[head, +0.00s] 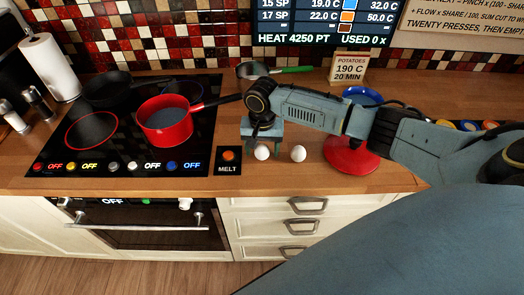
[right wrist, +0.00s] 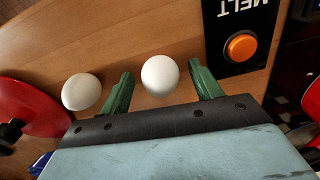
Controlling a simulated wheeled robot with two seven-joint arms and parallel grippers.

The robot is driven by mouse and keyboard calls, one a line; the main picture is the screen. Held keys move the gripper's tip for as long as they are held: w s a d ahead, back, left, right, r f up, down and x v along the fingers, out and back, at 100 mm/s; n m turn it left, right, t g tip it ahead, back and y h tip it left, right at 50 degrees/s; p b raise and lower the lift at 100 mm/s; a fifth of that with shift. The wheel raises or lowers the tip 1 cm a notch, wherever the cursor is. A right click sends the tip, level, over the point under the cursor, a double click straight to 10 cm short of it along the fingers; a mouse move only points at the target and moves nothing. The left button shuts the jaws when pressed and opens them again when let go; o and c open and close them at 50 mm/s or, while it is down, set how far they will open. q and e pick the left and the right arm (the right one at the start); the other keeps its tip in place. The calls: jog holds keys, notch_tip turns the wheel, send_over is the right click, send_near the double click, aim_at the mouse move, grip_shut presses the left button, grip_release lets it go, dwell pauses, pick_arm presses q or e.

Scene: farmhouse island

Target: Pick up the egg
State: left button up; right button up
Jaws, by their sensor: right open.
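Two white eggs rest on the wooden counter in the head view. The left egg (head: 262,153) sits just in front of my right gripper (head: 263,146). The right egg (head: 298,153) stands a little to its right. In the right wrist view, my right gripper (right wrist: 160,85) is open, with its green fingers on either side of one egg (right wrist: 160,75). The other egg (right wrist: 81,92) lies outside the fingers, to the left in that view. My left gripper is not in view.
A panel marked MELT with an orange button (head: 228,155) lies left of the eggs. A red round object (head: 350,158) is at their right. A red pot (head: 165,121) stands on the black cooktop (head: 75,158). The counter's front edge is close.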

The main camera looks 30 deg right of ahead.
jog(key=shift+f, duration=0.1)
jog(key=shift+c, duration=0.3)
jog(key=c, duration=1)
